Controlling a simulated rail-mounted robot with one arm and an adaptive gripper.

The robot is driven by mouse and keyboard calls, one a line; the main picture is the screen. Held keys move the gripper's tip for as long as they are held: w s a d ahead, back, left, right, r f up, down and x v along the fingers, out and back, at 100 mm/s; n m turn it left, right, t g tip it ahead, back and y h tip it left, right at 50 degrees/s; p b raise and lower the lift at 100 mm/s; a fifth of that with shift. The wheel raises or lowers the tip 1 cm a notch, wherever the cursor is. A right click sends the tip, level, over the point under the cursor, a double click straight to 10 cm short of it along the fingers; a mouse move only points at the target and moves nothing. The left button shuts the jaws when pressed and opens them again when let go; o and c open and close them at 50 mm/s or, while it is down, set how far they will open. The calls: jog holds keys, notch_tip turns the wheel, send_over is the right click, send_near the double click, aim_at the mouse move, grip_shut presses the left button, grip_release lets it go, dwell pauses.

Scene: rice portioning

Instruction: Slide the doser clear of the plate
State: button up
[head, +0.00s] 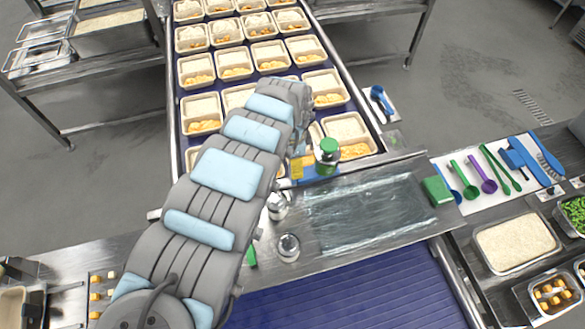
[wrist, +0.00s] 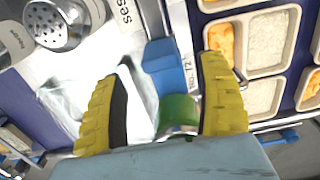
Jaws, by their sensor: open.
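In the wrist view a green part (wrist: 178,110) lies between my gripper's fingers, nearer the palm. My gripper (wrist: 162,70) is open, with yellow ribbed fingers on either side of it; contact cannot be told. A blue block (wrist: 165,66) lies beyond the green part. In the head view, blue (head: 318,168) shows below the jar. My arm hides part of this area. I cannot tell which surface is the plate.
A clear film-like sheet (head: 370,212) covers the middle counter. A green block (head: 436,191) and colored scoops (head: 488,178) lie to the right. Filled trays (head: 268,53) line the belt behind.

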notch_tip(320, 180, up, 5)
jog(key=shift+r, duration=0.1)
jog(key=shift+s+r, duration=0.1)
dwell(0.6)
